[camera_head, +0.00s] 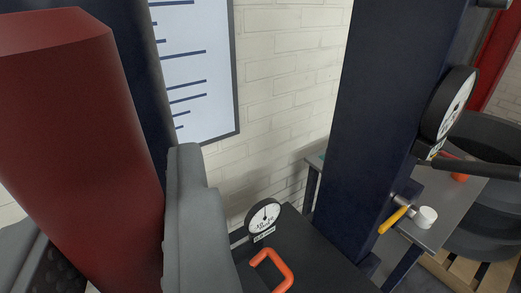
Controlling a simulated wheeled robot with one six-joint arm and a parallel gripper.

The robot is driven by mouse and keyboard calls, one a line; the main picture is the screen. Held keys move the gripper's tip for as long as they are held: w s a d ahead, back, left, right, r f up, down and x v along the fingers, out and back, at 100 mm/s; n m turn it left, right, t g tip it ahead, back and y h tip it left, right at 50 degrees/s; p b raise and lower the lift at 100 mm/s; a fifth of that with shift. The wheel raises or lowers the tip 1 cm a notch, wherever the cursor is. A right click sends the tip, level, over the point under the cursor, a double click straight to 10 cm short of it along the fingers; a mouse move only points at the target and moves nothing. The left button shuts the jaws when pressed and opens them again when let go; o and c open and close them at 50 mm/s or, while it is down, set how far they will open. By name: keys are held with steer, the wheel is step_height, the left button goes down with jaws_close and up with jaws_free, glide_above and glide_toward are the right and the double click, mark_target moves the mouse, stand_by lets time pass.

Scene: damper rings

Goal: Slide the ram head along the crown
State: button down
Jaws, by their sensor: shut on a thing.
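A thick dark red block (70,130) fills the left of the view, close to the camera, with a lighter red top face. It may be part of the ram head, but I cannot tell from this view. My gripper (105,205) is shut on it. One grey finger stands against its right side, and the other shows at the lower left. The lower end of the block is cut off by the frame. The crown is not clearly in view. A wide dark blue upright (375,120) stands at the right, and another dark upright (137,35) is partly hidden behind the block.
A dial gauge (264,217) and an orange handle (272,270) are on a dark surface below. Another gauge (450,103) is on the right upright. A grey bench (440,200) holds a yellow-handled tool (393,219) and a white roll (427,216). A chart (195,70) hangs behind.

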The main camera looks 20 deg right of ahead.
steer(key=c, duration=1.6)
jaws_free()
steer(key=shift+w+d, duration=0.1)
steer(key=shift+d, duration=0.35)
steer(key=o, duration=0.4)
steer(key=shift+a, duration=0.1)
steer(key=shift+s, duration=0.95)
steer(key=shift+s, duration=0.15)
steer(key=s, duration=0.6)
